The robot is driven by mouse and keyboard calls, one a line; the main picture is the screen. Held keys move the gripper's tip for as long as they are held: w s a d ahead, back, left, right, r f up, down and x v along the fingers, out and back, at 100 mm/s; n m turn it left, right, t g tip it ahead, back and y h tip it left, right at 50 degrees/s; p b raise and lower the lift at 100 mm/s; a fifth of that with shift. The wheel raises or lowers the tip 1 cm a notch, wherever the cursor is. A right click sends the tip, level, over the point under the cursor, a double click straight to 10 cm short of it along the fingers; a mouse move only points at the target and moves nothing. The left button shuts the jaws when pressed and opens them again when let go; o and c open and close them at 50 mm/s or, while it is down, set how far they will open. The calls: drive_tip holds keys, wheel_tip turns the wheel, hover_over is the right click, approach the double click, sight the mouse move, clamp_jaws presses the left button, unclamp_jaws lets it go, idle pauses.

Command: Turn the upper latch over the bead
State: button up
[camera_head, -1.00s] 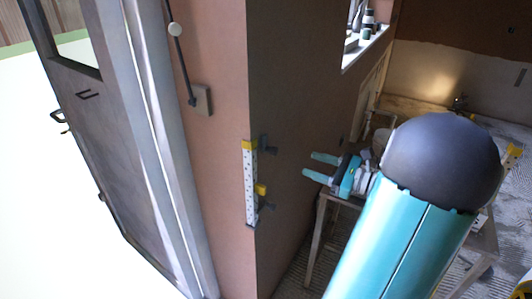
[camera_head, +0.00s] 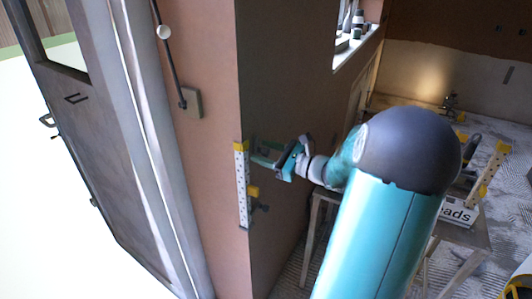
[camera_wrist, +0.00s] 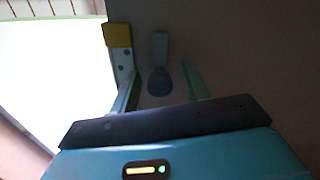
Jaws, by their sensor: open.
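The bead (camera_head: 243,190), a white perforated strip with a yellow top end, stands upright along the wall corner. In the wrist view its yellow end (camera_wrist: 118,35) and a short perforated piece show at upper left. My gripper (camera_head: 262,154) is open at the upper part of the bead, on the shaded wall side. In the wrist view the upper latch (camera_wrist: 160,48), a grey tab with a dark round knob, lies between the two teal fingers of my gripper (camera_wrist: 160,75). The tab is beside the bead, not across it. Contact with the fingers cannot be told. The head view mostly hides this latch.
A switch box (camera_head: 190,103) with a dark conduit is on the lit wall. A trestle table (camera_head: 460,235) with tools stands at right. The door (camera_head: 80,130) is at left.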

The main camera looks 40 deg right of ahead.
drive_tip(key=shift+c, duration=0.3)
drive_tip(key=c, duration=0.9)
drive_tip(key=shift+n, duration=0.4)
drive_tip(key=n, duration=0.3)
drive_tip(key=shift+n, duration=0.4)
drive_tip(key=n, duration=1.3)
drive_tip(key=shift+n, duration=0.3)
